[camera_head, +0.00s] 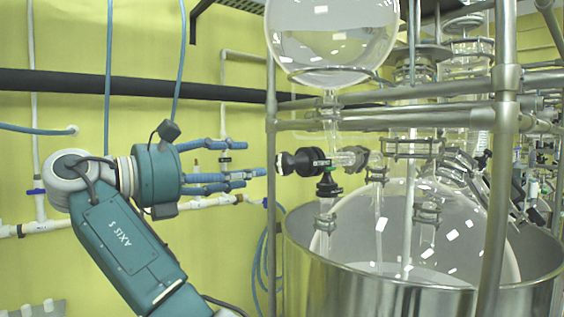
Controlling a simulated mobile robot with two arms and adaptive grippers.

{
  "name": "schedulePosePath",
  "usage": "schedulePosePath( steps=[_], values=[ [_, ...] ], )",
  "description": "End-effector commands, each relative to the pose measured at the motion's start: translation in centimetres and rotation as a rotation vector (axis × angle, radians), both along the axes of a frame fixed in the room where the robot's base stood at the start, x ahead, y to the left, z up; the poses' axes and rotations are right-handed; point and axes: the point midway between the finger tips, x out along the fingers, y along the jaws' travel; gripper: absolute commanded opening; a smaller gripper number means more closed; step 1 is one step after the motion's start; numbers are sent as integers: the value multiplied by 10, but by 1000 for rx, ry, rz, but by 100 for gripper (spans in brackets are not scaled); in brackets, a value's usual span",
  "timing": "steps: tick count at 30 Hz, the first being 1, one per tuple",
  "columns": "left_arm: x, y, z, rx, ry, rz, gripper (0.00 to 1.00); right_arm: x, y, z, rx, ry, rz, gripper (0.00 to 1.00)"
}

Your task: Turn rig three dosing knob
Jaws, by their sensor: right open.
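A black knob (300,162) sits on the left end of a horizontal glass valve below the round dosing flask (331,35). It faces left, toward my gripper. My right gripper (252,163) is level with the knob and left of it, fingers pointing right. Its fingers are spread, with one above and others below. The fingertips appear just short of the knob, with a narrow gap in the picture; the depth between them is hard to tell. Nothing is between the fingers. I see no rig number. My left gripper is not in view.
A metal frame post (271,200) stands near the fingertips. A second black knob with green (328,184) hangs just below the first. A large glass vessel (430,230) sits in a steel bath (400,300). Pipes run along the yellow wall (80,130) behind my arm.

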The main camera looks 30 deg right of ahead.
Motion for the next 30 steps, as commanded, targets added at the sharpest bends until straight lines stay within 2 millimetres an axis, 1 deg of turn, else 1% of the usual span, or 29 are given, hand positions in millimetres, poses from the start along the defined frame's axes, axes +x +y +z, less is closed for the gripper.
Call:
schedulePosePath(
  steps=[5,9,15,21,29,30],
  values=[
    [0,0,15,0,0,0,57,3,-30,3,-2,1,-3,57],
    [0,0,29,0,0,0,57,5,-58,4,-3,1,-3,57],
    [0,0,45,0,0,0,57,8,-89,3,-2,1,-1,57],
    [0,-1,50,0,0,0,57,9,-102,0,-1,2,2,57],
    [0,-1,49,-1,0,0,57,10,-103,-2,0,1,3,57],
    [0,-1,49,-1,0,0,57,10,-103,-2,0,1,3,53]
  ],
)
